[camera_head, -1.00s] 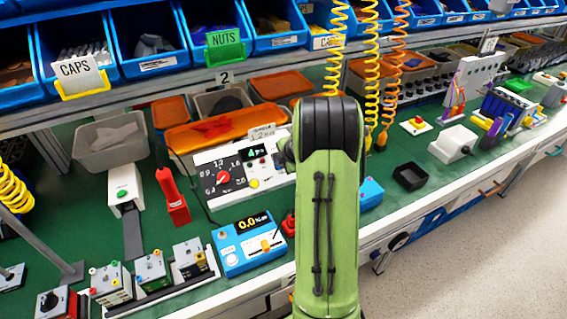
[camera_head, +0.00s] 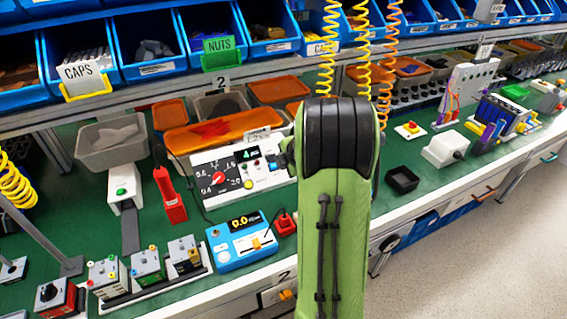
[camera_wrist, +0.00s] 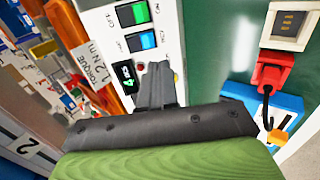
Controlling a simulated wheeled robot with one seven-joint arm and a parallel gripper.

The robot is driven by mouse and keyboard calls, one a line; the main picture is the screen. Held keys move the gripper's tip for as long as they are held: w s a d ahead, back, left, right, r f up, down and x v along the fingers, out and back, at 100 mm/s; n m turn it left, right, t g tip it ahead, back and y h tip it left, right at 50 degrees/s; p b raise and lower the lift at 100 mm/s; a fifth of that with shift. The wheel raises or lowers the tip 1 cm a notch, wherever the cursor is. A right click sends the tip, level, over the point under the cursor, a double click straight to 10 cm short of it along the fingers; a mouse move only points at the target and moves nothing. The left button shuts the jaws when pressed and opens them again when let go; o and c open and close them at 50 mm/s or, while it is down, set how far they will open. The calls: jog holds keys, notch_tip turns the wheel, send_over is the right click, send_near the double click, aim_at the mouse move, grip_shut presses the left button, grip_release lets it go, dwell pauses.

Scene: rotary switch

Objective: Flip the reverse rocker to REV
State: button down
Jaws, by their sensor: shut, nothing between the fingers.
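The white control panel (camera_head: 205,160) stands on the green bench, with a red-centred dial and a small lit display. My arm hides its right end. In the wrist view the panel (camera_wrist: 173,15) carries a green rocker (camera_wrist: 132,14) and a blue rocker (camera_wrist: 142,40), each with small labels beside it. The blue one appears to be the reverse rocker, but its lettering and tilt are too small to tell. My gripper (camera_wrist: 158,66) is shut and empty, its fingertips over the panel just below the blue rocker. Contact cannot be told. In the head view my arm hides the fingertips.
A blue meter (camera_head: 241,243) and a red box (camera_head: 285,224) stand in front of the panel. Coiled yellow cables (camera_head: 363,60) hang behind my arm. The bench right of my arm has clear patches.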

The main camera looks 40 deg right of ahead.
jog(key=s+r, duration=0.1)
jog(key=s, duration=0.1)
jog(key=s+a+r, duration=0.1)
jog(key=s+r, duration=0.1)
jog(key=shift+s+r, duration=0.1)
jog(key=shift+s, duration=0.05)
jog(key=s+a+r+m+y+p, duration=0.1)
jog(key=s+a+r+m+p, duration=0.15)
jog(key=a+r, duration=0.5)
jog(key=s+a+r+m+y+p, duration=0.15)
jog(key=s+a+r+m, duration=0.3)
jog(key=a, duration=0.65)
jog(key=s+a+r+m+g+p, duration=0.1)
jog(key=s+a+r+m+p, duration=0.2)
jog(key=s+a+m, duration=0.4)
jog(key=s+a, duration=0.1)
jog(key=s, duration=0.4)
jog(key=shift+s+r+m+g, duration=0.2)
jog(key=shift+m+g, duration=0.1)
jog(key=shift+m, duration=0.1)
jog(key=shift+h, duration=0.25)
